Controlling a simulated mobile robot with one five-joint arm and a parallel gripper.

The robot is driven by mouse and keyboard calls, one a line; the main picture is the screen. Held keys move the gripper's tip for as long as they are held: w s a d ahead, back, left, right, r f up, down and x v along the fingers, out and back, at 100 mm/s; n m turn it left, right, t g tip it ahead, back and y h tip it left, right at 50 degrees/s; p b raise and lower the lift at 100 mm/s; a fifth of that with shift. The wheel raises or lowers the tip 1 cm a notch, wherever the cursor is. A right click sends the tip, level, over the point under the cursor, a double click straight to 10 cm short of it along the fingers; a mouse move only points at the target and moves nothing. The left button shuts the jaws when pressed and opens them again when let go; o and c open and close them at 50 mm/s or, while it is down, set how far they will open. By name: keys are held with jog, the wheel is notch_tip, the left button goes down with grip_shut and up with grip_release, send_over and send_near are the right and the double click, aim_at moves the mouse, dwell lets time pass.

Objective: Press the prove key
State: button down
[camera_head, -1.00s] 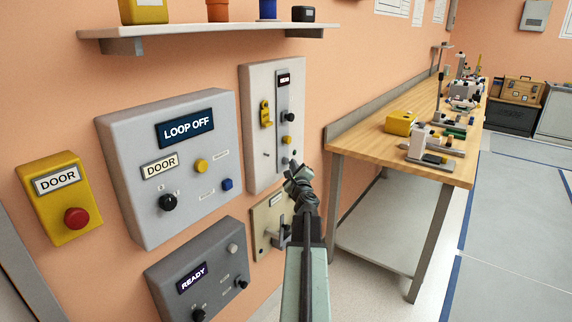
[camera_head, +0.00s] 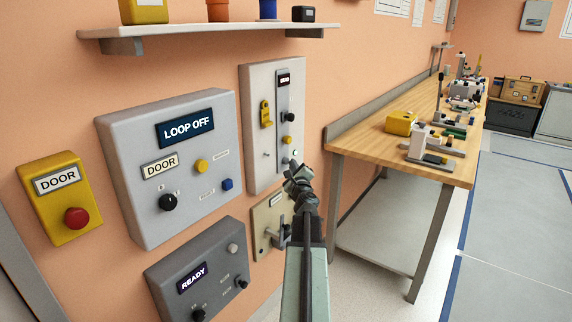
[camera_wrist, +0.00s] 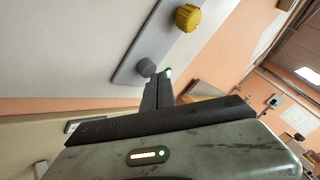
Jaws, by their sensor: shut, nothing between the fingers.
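A tall pale panel (camera_head: 259,88) is on the wall, left of the workbench. It carries a yellow knob (camera_head: 286,140), also in the wrist view (camera_wrist: 187,17), and a small grey round button (camera_wrist: 146,67) below it. I cannot read any label there as the prove key. My gripper (camera_head: 293,167) is at the panel's lower right corner. In the wrist view my gripper (camera_wrist: 159,78) is shut and empty, its fingertips close to the grey button and a small pale green-white spot (camera_wrist: 168,73). I cannot tell whether they touch. My fingers partly hide this area.
Left is a grey box (camera_head: 130,190) with a "LOOP OFF" display (camera_head: 186,131). A dark box below reads "READY" (camera_head: 192,278). A beige panel with a lever (camera_head: 262,228) is just below my gripper. A wooden bench (camera_head: 365,150) stands right. A shelf (camera_head: 210,35) is above.

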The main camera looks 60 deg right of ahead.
jog(key=shift+s, duration=0.6)
jog(key=shift+s, duration=0.1)
jog(key=s, duration=0.5)
jog(key=shift+s, duration=0.4)
jog(key=shift+s, duration=0.1)
